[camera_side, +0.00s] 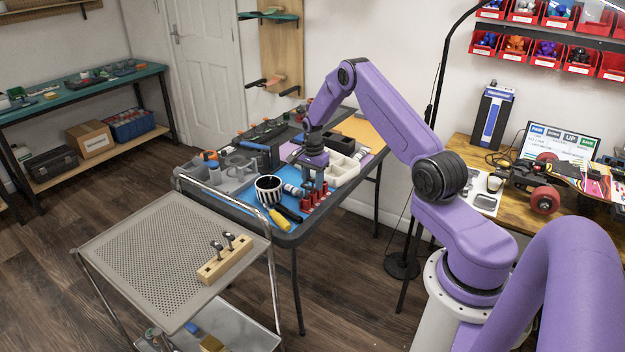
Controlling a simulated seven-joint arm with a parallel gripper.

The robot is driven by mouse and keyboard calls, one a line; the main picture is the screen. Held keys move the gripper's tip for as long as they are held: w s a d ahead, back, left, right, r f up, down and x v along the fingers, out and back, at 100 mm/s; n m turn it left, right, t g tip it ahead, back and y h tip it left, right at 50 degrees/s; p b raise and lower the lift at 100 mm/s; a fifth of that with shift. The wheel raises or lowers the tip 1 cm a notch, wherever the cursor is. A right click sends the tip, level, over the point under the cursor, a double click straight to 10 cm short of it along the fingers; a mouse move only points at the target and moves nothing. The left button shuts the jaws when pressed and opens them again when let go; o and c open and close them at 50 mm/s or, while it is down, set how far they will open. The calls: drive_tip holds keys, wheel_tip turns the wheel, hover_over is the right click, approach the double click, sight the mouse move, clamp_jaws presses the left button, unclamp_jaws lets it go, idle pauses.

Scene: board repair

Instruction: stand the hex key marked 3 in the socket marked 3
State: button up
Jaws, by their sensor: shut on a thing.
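My gripper (315,182) points down over the near right part of the blue-topped table. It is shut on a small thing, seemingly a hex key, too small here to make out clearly. Several small red upright pieces (309,203) stand just below and beside it. A wooden block (225,261) lies on the perforated cart top at the lower middle. The marks on the keys and sockets are too small to read.
A black-and-white striped cup (269,189) and a yellow-handled tool (279,220) are left of my gripper. White trays (342,169) stand behind it. The perforated cart top (150,245) is clear left of the block. The cart's raised rail (222,205) borders the table.

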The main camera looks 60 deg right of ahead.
drive_tip(key=o, duration=1.3)
drive_tip(key=shift+r, duration=3.5)
drive_tip(key=shift+a, duration=0.1)
